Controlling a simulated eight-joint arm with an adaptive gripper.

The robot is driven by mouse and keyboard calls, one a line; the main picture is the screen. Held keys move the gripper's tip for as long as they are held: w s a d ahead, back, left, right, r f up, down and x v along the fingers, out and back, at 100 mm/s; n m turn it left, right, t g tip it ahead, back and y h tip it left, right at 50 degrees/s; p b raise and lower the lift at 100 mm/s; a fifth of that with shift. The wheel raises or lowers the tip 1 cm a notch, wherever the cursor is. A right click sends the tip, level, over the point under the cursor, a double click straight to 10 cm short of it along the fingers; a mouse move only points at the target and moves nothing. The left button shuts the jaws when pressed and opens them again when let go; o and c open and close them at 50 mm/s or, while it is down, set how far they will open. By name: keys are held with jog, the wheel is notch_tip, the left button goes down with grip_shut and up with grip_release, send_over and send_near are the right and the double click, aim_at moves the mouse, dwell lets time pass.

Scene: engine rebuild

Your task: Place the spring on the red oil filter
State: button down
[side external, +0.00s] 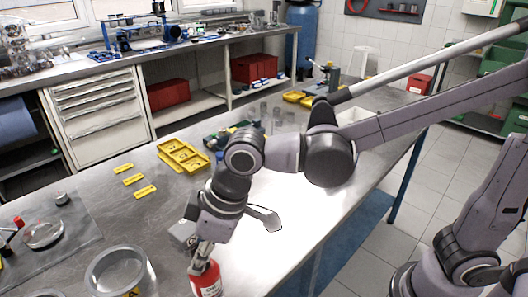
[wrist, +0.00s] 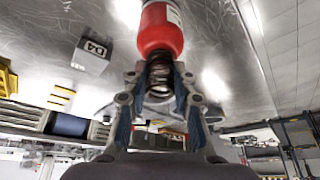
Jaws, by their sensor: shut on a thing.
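The red oil filter (side external: 207,281) stands at the front edge of the metal bench, low in the side view and partly cut off. It also shows as a red can with a rounded end in the wrist view (wrist: 160,30). My gripper (side external: 203,250) points down just above the filter's top. In the wrist view my gripper's fingers (wrist: 158,80) are shut around a dark coil spring (wrist: 160,74). The spring is in line with the filter's end. I cannot tell whether the spring touches the filter. In the side view the spring cannot be made out.
A grey block marked D4 (wrist: 91,55) is beside the filter. Yellow trays (side external: 183,156) and yellow strips (side external: 134,179) lie farther back. The bench between these is mostly bare.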

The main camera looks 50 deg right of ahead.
jog(key=c, duration=1.1)
grip_release()
jog(key=v, duration=1.2)
jog(key=d+f+m+t+h, duration=0.1)
jog(key=d+f+m, duration=0.2)
jog(key=d, duration=0.5)
jog(key=d+f+m+t+h, duration=0.1)
jog(key=d+f+m, duration=0.2)
jog(key=d, duration=0.6)
jog(key=d+f+m+t+h, duration=0.1)
jog(key=d+f+m+t, duration=0.1)
jog(key=d+f, duration=0.3)
jog(key=shift+s+d+f+m, duration=0.15)
jog(key=shift+d+m, duration=0.1)
jog(key=shift+d, duration=0.7)
jog(key=shift+s+d+m, duration=0.1)
jog(key=shift+d+m, duration=0.15)
jog(key=shift+d, duration=0.7)
